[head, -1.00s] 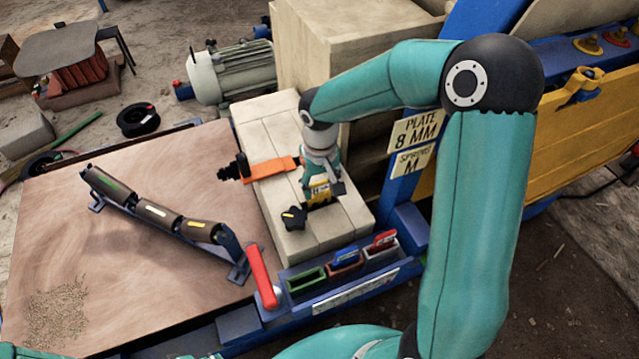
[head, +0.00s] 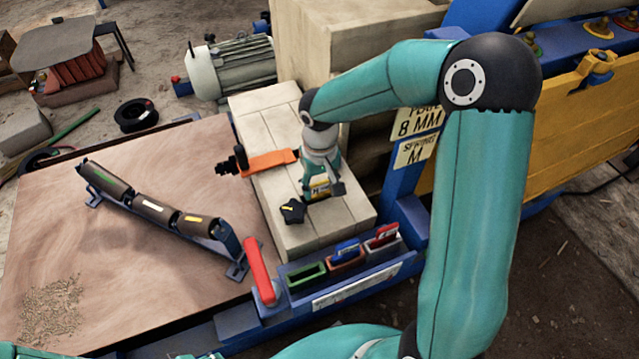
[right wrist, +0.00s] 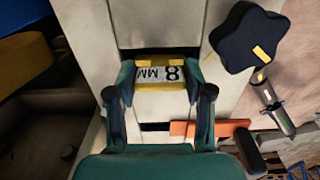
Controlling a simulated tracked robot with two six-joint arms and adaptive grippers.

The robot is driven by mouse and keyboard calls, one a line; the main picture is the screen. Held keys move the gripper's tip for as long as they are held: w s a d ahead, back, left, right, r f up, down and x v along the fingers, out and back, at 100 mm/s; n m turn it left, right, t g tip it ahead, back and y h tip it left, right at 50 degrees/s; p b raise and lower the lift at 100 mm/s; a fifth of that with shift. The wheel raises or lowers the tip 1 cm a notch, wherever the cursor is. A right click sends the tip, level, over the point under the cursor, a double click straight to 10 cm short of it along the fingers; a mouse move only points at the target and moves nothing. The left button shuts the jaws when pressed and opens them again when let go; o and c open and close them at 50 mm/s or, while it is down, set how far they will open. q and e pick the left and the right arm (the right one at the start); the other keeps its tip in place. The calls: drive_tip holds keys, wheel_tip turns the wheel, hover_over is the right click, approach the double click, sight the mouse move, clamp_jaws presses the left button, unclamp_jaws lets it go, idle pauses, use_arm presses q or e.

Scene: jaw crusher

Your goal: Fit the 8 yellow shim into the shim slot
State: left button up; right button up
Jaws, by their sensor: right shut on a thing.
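The yellow shim (right wrist: 160,85), marked 8 MM, is gripped between the two fingers of my right gripper (right wrist: 158,92), which is shut on it. In the head view the right gripper (head: 320,183) is over the pale block (head: 275,145), left of a blue post, with a yellow bit of the shim (head: 317,189) showing. In the right wrist view a dark slot (right wrist: 150,53) in the block shows just beyond the shim, with more dark below it. I cannot tell whether the shim's lower edge is inside the slot. My left gripper is out of view.
A black star knob (head: 292,212) stands close to the gripper's left. An orange clamp bar (head: 268,162) crosses the block. Small bins (head: 307,274) with blue and red pieces and a red lever (head: 259,268) stand in front. A rack of rollers (head: 148,210) lies on the table.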

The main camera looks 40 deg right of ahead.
drive_tip(key=shift+f+b, duration=0.35)
drive_tip(key=shift+f, duration=0.1)
drive_tip(key=o, duration=1.5)
wheel_tip(320, 180, up, 12)
drive_tip(key=shift+f, duration=0.1)
